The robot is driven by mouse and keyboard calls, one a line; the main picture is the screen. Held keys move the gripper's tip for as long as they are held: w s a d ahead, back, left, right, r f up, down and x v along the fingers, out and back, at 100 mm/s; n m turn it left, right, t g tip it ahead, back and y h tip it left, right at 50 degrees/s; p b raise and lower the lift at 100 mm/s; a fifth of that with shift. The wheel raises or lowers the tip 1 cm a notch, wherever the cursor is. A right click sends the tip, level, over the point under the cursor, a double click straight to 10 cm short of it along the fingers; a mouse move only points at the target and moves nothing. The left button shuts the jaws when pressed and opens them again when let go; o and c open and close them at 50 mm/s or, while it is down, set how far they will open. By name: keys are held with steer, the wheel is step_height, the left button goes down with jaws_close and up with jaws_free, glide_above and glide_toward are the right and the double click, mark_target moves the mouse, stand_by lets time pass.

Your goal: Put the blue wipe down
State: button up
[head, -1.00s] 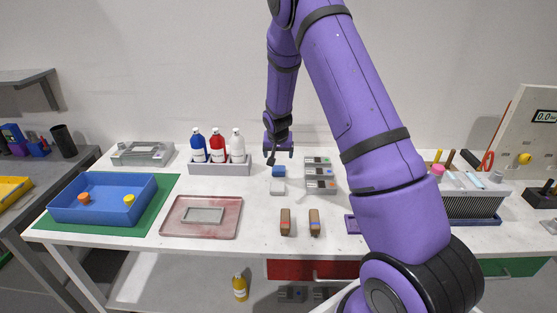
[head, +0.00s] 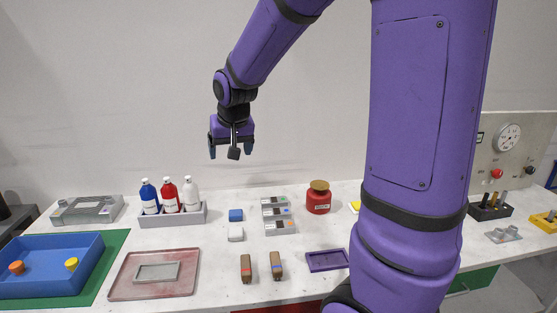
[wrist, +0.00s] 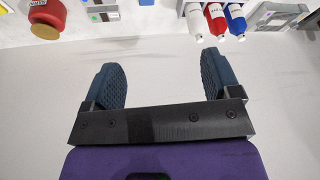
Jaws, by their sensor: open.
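The blue wipe (head: 236,215) is a small folded block lying on the white table, just behind a similar white one (head: 236,234). My gripper (head: 231,150) is well above the table and the blue wipe, close in front of the wall as seen in the head view. In the wrist view my gripper (wrist: 160,82) has its two dark fingers spread wide with nothing between them. I cannot make out the blue wipe in the wrist view.
A grey rack (head: 186,215) with blue, red and white bottles stands left of the wipe. A red tray (head: 122,285) and blue bin (head: 50,282) are left.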

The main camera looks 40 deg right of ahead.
steer(key=s+a+r+n, duration=0.2)
steer(key=s+a+r, duration=0.1)
steer(key=s, duration=0.9)
steer(key=s+a+r+n+y, duration=0.1)
steer(key=s+a+r, duration=0.3)
steer(key=s, duration=0.9)
steer(key=shift+s+r+n+t, duration=0.3)
steer(key=shift+n+t, duration=0.1)
steer(key=shift+n, duration=0.2)
steer(key=shift+w+d, duration=0.1)
